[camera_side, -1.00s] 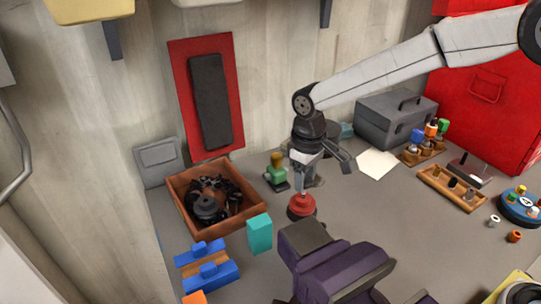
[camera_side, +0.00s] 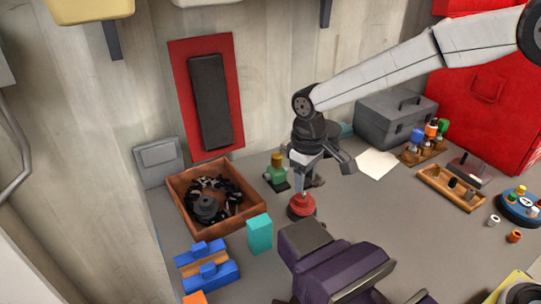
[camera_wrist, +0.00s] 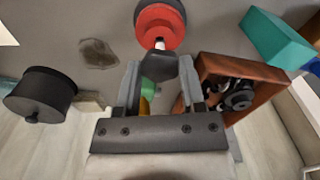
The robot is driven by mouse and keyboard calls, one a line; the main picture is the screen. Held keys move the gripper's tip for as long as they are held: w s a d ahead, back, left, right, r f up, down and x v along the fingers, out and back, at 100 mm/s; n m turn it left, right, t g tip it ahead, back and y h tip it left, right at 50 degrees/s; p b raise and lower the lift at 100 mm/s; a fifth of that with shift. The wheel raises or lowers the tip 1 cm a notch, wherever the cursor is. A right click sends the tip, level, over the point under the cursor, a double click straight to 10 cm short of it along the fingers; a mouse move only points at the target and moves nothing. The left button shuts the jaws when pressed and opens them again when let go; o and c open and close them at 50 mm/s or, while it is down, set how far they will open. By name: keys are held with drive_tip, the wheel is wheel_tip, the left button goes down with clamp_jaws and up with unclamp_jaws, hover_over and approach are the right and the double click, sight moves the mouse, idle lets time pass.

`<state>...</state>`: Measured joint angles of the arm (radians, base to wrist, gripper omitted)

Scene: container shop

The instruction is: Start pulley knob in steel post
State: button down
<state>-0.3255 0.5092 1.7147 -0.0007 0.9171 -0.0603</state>
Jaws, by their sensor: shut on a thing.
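My gripper (camera_wrist: 157,84) is shut on a dark grey knob (camera_wrist: 155,66), which sits between its fingertips in the wrist view. A short pale post (camera_wrist: 159,45) shows between the knob and a red round piece with a dark base (camera_wrist: 163,28). In the side view the red piece (camera_side: 302,202) stands on the bench directly below my gripper (camera_side: 304,176). The knob is at the post's end, but I cannot tell how far it is seated on it. The fingers hide much of the knob in the side view.
A wooden box (camera_side: 178,212) of dark parts stands left, with a teal block (camera_side: 260,234) near it. A purple vise (camera_side: 335,262) stands in front. A green-and-yellow piece (camera_side: 276,172) is close behind left.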

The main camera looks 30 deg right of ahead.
drive_tip(key=shift+f, duration=1.3)
idle(1.2)
drive_tip(key=shift+m, duration=4.6)
drive_tip(key=shift+m, duration=3.6)
drive_tip(key=shift+c, duration=0.5)
unclamp_jaws()
